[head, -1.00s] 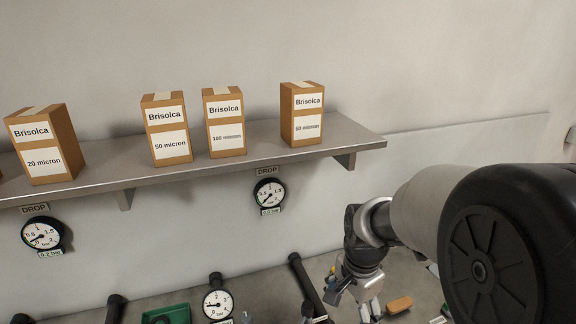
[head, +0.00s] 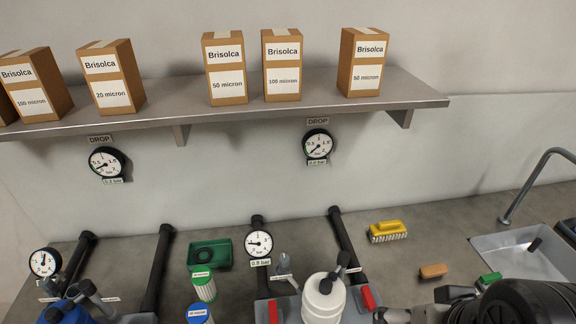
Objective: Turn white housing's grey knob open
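The white housing (head: 323,300) stands at the bottom edge, right of centre, with its lower part cut off. A dark fitting shows at its top. A grey knob (head: 284,266) stands just left of the white housing, behind a red part. My gripper (head: 390,316) is at the bottom edge, to the right of the white housing and apart from the grey knob. Only a small part of it shows, so its fingers and whether they are open cannot be made out.
A blue housing (head: 68,312) with another grey knob stands at bottom left. Red blocks (head: 368,298) flank the white housing. Black pipes, a gauge (head: 258,243) and a green tray (head: 210,254) lie behind. A yellow brush (head: 387,231), sponge (head: 433,271) and sink (head: 530,255) are right.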

